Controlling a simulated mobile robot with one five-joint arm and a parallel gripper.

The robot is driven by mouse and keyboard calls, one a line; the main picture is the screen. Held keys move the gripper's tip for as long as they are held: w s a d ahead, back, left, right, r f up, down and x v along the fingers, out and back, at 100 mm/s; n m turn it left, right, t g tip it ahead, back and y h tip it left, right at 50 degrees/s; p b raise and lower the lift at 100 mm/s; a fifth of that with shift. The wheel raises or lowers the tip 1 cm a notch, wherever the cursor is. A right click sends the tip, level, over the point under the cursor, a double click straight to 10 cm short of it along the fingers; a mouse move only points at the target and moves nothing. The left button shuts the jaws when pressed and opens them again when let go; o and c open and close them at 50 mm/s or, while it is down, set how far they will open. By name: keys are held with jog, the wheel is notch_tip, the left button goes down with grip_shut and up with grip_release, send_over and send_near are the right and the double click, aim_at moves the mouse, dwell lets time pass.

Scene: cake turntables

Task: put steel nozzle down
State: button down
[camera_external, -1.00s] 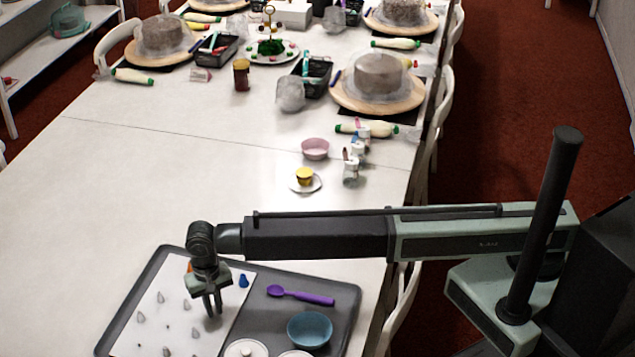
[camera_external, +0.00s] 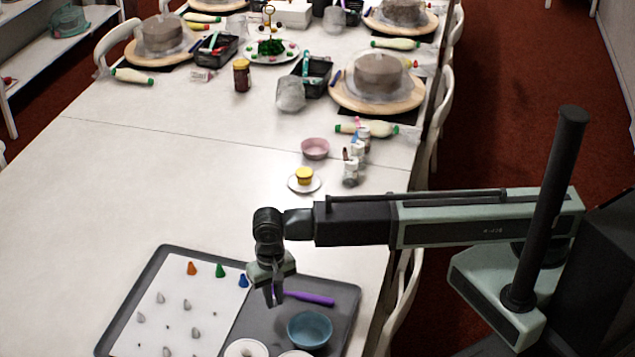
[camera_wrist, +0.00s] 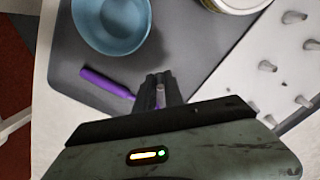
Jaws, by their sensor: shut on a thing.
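My gripper (camera_external: 273,301) is shut on a small steel nozzle (camera_wrist: 161,97), which shows only partly between the fingers in the wrist view. Several other steel nozzles stand on the white sheet (camera_external: 150,322) at the tray's left. I cannot tell how high the held nozzle is above the tray.
A blue bowl (camera_external: 310,330) and white round containers (camera_external: 245,348) stand on the tray's front right. Orange (camera_external: 191,268), green (camera_external: 220,270) and blue (camera_external: 243,281) cones line the sheet's back edge. The table (camera_external: 130,195) behind the tray is clear at left.

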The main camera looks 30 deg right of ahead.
jog(key=shift+s+d, duration=0.1)
jog(key=shift+d, duration=0.15)
jog(key=shift+a, duration=0.1)
dwell(0.3)
